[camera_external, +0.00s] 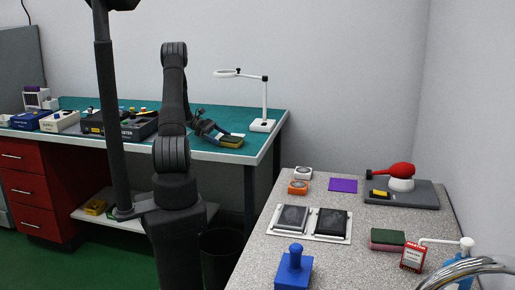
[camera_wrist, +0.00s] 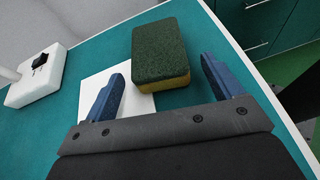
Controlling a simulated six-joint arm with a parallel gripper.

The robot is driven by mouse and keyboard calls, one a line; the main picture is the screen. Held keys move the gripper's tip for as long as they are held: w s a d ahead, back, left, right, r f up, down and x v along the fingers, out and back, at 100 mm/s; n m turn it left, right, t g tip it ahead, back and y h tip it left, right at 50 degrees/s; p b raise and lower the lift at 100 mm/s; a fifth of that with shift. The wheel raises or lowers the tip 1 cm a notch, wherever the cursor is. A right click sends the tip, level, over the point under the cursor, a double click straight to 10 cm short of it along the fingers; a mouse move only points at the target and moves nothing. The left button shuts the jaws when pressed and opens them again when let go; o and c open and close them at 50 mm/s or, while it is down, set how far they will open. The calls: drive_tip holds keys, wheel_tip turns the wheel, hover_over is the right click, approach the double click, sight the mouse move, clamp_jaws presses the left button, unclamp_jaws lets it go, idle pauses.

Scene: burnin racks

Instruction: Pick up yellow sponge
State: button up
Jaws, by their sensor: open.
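The yellow sponge (camera_wrist: 160,60) has a dark green scouring top and a yellow lower layer. In the wrist view it lies partly over a white square (camera_wrist: 92,88) on the green bench top. My gripper (camera_wrist: 163,66) is open, with one blue finger toward each side of the sponge and the sponge mostly beyond the fingertips. No contact is visible. In the external view my gripper (camera_external: 215,133) is low over the bench near its front right corner, beside the small sponge (camera_external: 231,142); the exact gap cannot be told.
A white lamp (camera_external: 264,124) stands right of the sponge on the green bench (camera_external: 180,152). Boxes and equipment (camera_external: 125,128) stand to the left. A separate grey bench (camera_external: 250,262) at right holds trays, a blue stamp-like object and another green-topped sponge (camera_external: 388,238).

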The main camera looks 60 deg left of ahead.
sight(226, 137)
drive_tip(key=x, duration=0.3)
drive_tip(key=shift+d, duration=0.15)
drive_tip(key=c, duration=1.1)
drive_tip(key=shift+o, duration=0.2)
drive_tip(key=shift+r, duration=0.15)
